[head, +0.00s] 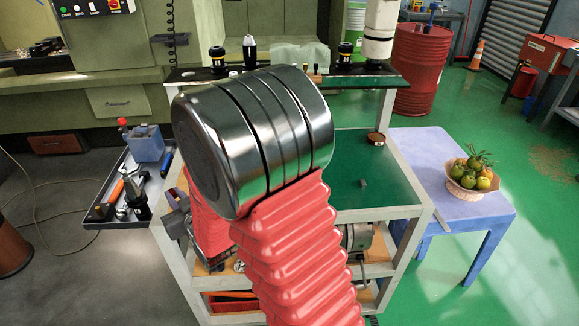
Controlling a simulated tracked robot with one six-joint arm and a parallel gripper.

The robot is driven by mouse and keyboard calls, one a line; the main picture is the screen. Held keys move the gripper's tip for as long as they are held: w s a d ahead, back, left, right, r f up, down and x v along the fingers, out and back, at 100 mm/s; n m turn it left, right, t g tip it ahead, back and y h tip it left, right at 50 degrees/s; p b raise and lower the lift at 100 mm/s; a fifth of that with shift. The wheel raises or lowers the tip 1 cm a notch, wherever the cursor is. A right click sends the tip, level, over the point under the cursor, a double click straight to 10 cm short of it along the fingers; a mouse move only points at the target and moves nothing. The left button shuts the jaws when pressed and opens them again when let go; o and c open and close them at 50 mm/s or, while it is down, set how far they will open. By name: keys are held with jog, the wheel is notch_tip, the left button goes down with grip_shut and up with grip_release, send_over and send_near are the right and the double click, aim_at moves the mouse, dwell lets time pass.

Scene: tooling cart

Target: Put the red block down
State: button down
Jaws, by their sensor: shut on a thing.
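I cannot make out the red block in the head view. My own arm, with a shiny metal drum and red ribbed sleeve, fills the middle and covers much of the cart. My gripper and whatever it holds do not show. The tooling cart has a green top (345,150) in a pale frame, and the right part of that top is visible.
A small grey cube (363,182) and a round brown dish (376,138) are on the cart top, with bare green around them. Tool holders (249,52) stand on the raised back shelf. A fruit basket (470,178) sits on the blue table (428,150). A tool tray (92,208) is at left.

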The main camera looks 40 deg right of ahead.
jog(key=s+d+m+h, duration=0.1)
jog(key=s+d+h, duration=0.1)
jog(key=d, duration=0.9)
jog(key=s+d+r+m+g+h, duration=0.1)
jog(key=s+d+m+h, duration=0.1)
jog(key=d, duration=0.9)
jog(key=s+d+m+h, duration=0.2)
jog(key=s+d+h, duration=0.1)
jog(key=d, duration=0.9)
jog(key=shift+r+g, duration=0.4)
jog(key=s+d+m+g+h, duration=0.1)
jog(key=s+d, duration=0.4)
jog(key=d, duration=0.3)
jog(key=shift+s+d+r+m+h, duration=0.25)
jog(key=shift+s+m+h, duration=0.05)
jog(key=shift+m+h, duration=0.1)
jog(key=shift+f, duration=2.95)
